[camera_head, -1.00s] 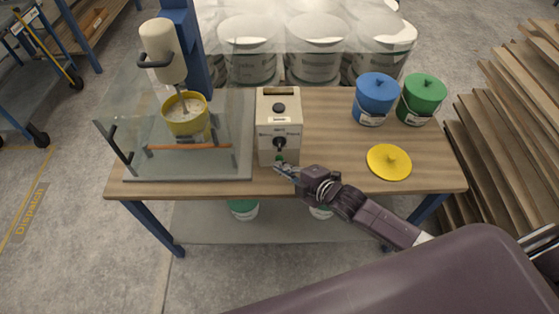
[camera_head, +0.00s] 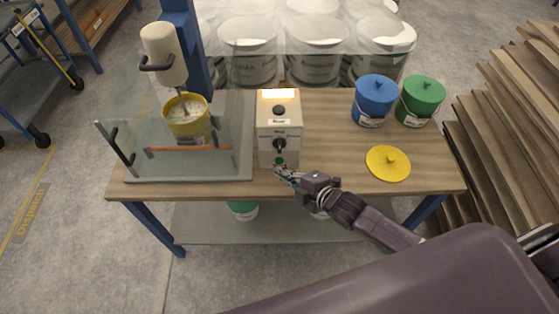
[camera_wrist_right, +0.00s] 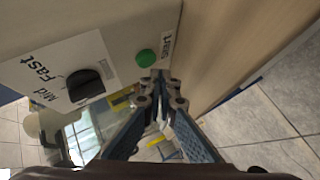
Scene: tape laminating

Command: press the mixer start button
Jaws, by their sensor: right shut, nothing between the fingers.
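The mixer (camera_head: 163,52) stands over a yellow bucket (camera_head: 186,128). My left gripper is out of view.
A clear guard with a black handle (camera_head: 121,148) stands before the bucket. A blue bucket (camera_head: 375,101), a green bucket (camera_head: 421,101) and a yellow lid (camera_head: 388,163) sit on the right of the wooden table (camera_head: 325,150). Stacked boards (camera_head: 500,150) stand beyond it.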

